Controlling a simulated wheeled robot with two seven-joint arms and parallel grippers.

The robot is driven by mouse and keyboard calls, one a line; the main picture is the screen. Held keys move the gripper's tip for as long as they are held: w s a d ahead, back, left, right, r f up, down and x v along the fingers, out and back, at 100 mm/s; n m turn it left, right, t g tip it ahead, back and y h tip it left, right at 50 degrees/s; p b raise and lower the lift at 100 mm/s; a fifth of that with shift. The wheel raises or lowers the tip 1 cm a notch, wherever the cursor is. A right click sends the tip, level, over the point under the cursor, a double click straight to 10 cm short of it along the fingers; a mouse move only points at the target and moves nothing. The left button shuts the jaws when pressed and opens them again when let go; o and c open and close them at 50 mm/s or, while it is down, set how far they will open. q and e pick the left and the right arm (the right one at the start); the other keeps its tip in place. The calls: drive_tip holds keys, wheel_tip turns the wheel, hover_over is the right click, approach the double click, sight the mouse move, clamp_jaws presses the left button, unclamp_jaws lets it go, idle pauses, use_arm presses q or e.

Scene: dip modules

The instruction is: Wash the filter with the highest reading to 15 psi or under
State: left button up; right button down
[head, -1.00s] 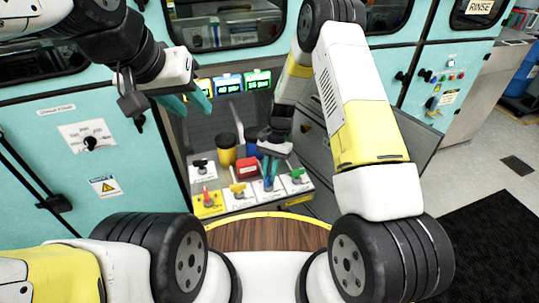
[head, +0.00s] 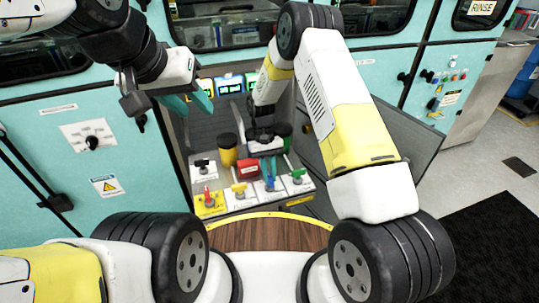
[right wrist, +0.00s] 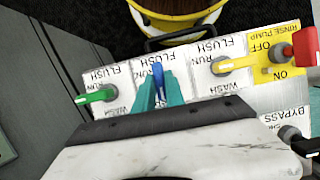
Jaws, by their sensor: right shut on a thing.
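My right gripper (right wrist: 159,90) is shut on the blue valve handle (right wrist: 158,72), with its teal fingers on either side. The handle stands along the fingers; I cannot tell its exact setting. In the head view the blue handle (head: 270,183) is below the gripper. The green handle (right wrist: 97,95) and yellow handle (right wrist: 235,63) lie sideways on their FLUSH/RUN/WASH plates. My left gripper (head: 192,104) is open and empty, up by the displays. The yellow display (head: 205,87) and blue display (head: 230,84) are too small to read; my arm partly covers the green display.
The red rinse pump handle (right wrist: 302,47) is on its yellow OFF/ON plate. The black bypass handle (right wrist: 298,140) is beside it. A yellow canister (head: 227,152), a red box (head: 248,168) and a green canister (head: 284,130) stand behind the valves. An open grey door (head: 420,145) is at the right.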

idle(0.5)
drive_tip(key=c, duration=1.4)
unclamp_jaws()
drive_tip(key=v, duration=0.8)
